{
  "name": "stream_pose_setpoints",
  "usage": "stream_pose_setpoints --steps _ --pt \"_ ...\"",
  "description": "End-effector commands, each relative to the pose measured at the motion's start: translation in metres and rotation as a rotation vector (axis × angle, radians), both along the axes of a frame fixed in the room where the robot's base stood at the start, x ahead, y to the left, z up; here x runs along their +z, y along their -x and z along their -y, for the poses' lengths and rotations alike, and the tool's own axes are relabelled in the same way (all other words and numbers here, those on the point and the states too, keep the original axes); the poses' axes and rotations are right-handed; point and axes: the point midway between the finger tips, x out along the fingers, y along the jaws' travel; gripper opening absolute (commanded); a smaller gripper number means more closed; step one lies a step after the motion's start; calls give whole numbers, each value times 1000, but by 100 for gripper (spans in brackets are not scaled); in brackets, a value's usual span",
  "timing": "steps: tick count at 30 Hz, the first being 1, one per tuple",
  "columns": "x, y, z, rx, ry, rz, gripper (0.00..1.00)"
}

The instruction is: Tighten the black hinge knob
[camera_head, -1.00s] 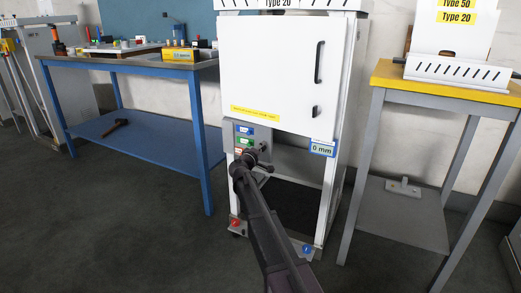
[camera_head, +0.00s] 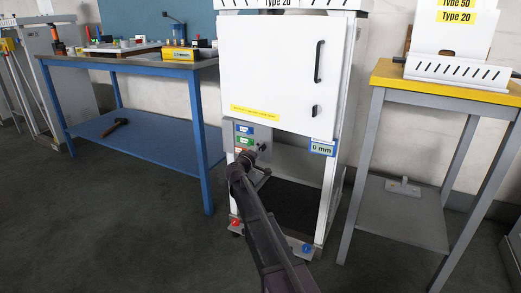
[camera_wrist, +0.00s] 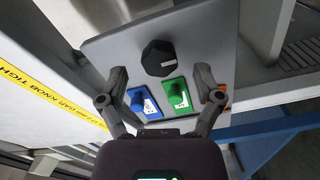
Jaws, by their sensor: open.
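The black hinge knob (camera_wrist: 159,57) is a dark, many-sided knob with a small pale mark, on a grey panel (camera_wrist: 110,45) in the wrist view. My gripper (camera_wrist: 161,73) is open and empty, with one finger to each side of the knob's lower edge in the picture. I see no finger touching the knob; the depth between them is hard to tell. In the head view my gripper (camera_head: 254,157) is in front of the panel, below the white cabinet door (camera_head: 265,65), and the knob cannot be made out clearly.
An orange part (camera_wrist: 223,91) shows behind the right finger. A blue workbench (camera_head: 130,66) stands left and a yellow-topped table (camera_head: 440,82) right.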

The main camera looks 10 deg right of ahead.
Motion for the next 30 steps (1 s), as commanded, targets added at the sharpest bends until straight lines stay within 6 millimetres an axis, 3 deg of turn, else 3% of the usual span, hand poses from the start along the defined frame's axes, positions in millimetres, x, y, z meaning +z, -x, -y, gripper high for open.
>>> stream_pose_setpoints --steps 15,30 --pt "0 65 -48 3 0 0 84" --pt "0 76 -57 1 0 0 84"
